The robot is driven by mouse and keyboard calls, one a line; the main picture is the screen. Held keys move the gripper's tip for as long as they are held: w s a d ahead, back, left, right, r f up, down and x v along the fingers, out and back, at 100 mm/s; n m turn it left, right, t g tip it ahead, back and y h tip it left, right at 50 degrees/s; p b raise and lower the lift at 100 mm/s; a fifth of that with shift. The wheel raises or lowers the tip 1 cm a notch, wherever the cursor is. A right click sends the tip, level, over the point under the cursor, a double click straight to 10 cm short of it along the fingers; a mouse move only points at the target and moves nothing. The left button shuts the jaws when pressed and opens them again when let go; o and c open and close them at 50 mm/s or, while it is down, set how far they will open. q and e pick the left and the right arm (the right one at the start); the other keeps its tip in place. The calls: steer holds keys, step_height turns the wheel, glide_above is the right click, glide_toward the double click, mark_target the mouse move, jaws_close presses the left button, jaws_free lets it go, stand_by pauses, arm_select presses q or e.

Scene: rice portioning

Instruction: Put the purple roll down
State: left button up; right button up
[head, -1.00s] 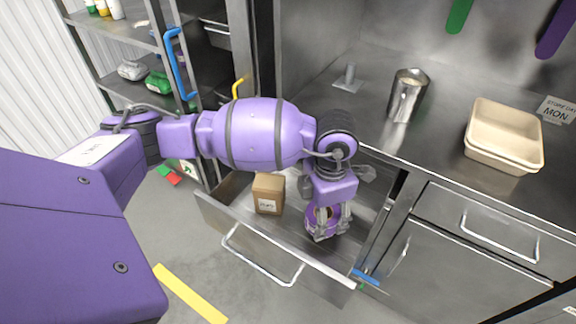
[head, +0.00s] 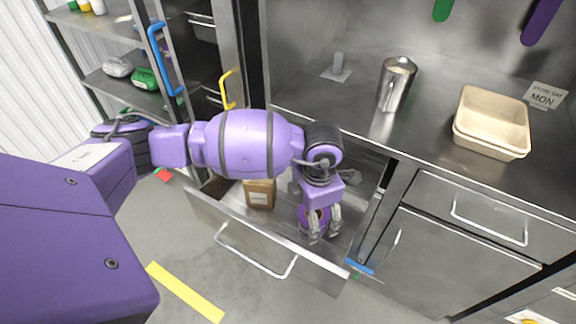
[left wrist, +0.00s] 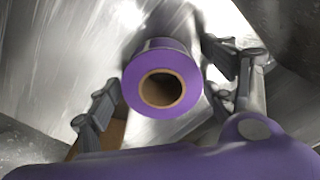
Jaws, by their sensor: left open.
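The purple roll (left wrist: 187,94) is in the open drawer (head: 285,252), with its hollow brown core facing the left wrist camera. In the head view the roll (head: 308,222) shows partly behind my left gripper (head: 322,232). In the left wrist view my left gripper (left wrist: 175,108) is open, with one finger on each side of the roll. Gaps show between the fingers and the roll there. Whether the roll rests on the drawer floor is hard to tell. My right gripper is not in view.
A cardboard box (head: 260,193) stands in the drawer left of the roll. The steel counter (head: 425,125) above holds a metal jug (head: 397,84) and beige tubs (head: 492,122). A shelf rack with a blue handle (head: 165,58) stands at the left.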

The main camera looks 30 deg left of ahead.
arm_select(q)
steer(key=shift+w+r, duration=0.15)
step_height(320, 180, up, 12)
stand_by(0.4)
steer(key=shift+r, duration=0.1)
